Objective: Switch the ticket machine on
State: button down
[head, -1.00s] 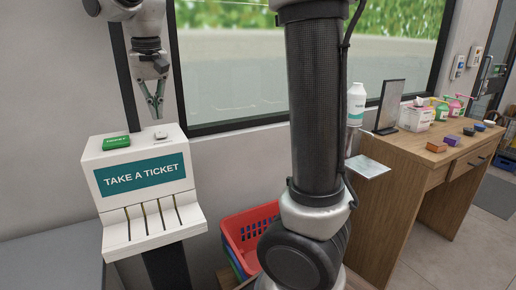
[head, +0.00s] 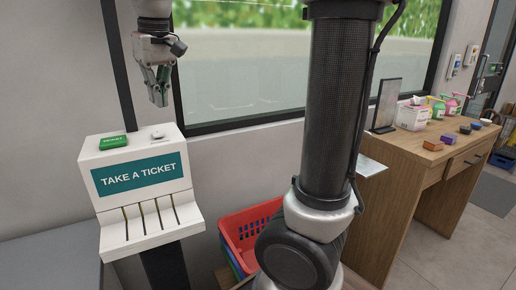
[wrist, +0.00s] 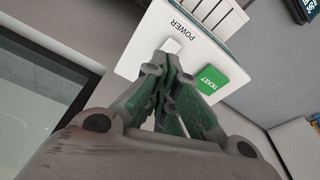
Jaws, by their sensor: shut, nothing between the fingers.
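The ticket machine (head: 140,190) is a white box with a teal "TAKE A TICKET" sign and several slots in its front. On its top are a green ticket button (head: 113,142) and a small white power switch (head: 157,135). In the wrist view the power switch (wrist: 171,46) lies beside the word "POWER", and the green button (wrist: 212,79) reads "TICKET". My gripper (head: 158,103) is shut and empty, pointing down above the machine top near the switch, with a gap in the head view. In the wrist view the fingertips (wrist: 172,62) appear just below the switch.
A window (head: 240,75) and wall stand behind the machine. A red basket (head: 245,235) is on the floor to the right. A wooden desk (head: 425,165) with a mirror, tissue box and bottles stands farther right. The air around my gripper is clear.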

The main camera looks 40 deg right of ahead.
jog(key=s+d+f, duration=0.3)
jog(key=s+d, duration=0.1)
jog(key=s, duration=0.2)
jog(key=s+d+f+m+t, duration=0.1)
jog(key=s+d+f, duration=0.3)
jog(key=s, duration=0.3)
jog(key=s+d+f+t, duration=0.1)
jog(key=s+d+f, duration=0.3)
jog(key=s+d, duration=0.2)
jog(key=shift+s, duration=0.7)
